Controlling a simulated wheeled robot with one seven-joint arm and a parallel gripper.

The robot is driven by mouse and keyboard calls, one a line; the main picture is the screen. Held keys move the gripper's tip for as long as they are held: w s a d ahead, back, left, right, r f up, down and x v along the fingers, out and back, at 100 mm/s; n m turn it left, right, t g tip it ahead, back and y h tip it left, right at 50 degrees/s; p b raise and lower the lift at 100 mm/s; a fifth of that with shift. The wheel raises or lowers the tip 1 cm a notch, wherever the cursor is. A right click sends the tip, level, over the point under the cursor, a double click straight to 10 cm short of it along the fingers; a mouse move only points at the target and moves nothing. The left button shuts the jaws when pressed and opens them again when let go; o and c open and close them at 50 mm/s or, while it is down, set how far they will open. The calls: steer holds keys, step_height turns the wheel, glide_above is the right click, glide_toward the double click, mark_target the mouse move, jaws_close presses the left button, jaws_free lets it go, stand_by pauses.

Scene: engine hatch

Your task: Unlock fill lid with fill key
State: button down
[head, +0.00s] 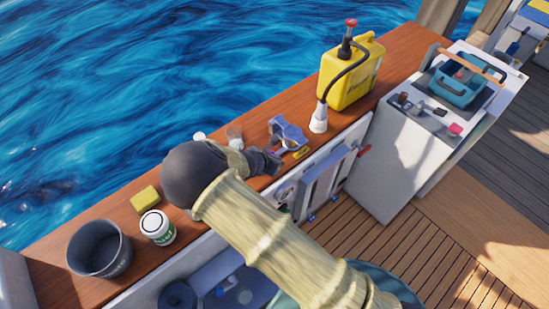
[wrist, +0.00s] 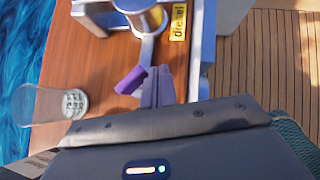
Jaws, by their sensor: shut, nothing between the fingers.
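My gripper (head: 275,163) is over the wooden ledge, beside a blue-grey metal fitting (head: 287,133). The fitting shows at the top of the wrist view (wrist: 95,14), with a round metal post and a thin arm pointing toward me. A yellow label (wrist: 178,21) reading "diesel" lies to its right. My gripper's fingers (wrist: 158,88) look pale purple in the wrist view, shut with nothing held. A darker purple piece (wrist: 131,80) shows just left of them; I cannot tell if it is a key handle or whether it touches them. I cannot clearly make out the fill lid or key.
A clear cup (wrist: 55,104) is left of my fingers. A yellow jerrycan (head: 350,75) with a hose and white nozzle (head: 319,118) stands farther along the ledge. A bucket (head: 99,250), white can (head: 157,227) and sponge (head: 145,199) are nearer. Water lies beyond the ledge.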

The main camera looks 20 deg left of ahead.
steer(key=shift+a, duration=0.1)
steer(key=shift+w+a+r+p, duration=0.1)
steer(key=shift+w+a+p, duration=0.1)
steer(key=shift+a+p, duration=0.6)
steer(key=shift+s+a, duration=0.1)
steer(key=shift+a, duration=0.05)
steer(key=shift+d+f+b, duration=0.2)
steer(key=shift+d+b, duration=0.15)
steer(key=s+d+b, duration=0.1)
steer(key=b, duration=0.1)
steer(key=s+d+b, duration=0.1)
steer(key=shift+s+d+f+b, duration=0.2)
steer(key=shift+s+d+b, duration=0.15)
steer(key=shift+s, duration=0.05)
steer(key=s+d+r+b, duration=0.1)
steer(key=s+d+r, duration=0.3)
steer(key=r, duration=0.3)
steer(key=shift+s+d+r, duration=0.3)
steer(key=shift+s+d, duration=0.05)
steer(key=shift+d, duration=0.35)
steer(key=shift+s+a, duration=0.1)
steer(key=shift+s, duration=0.05)
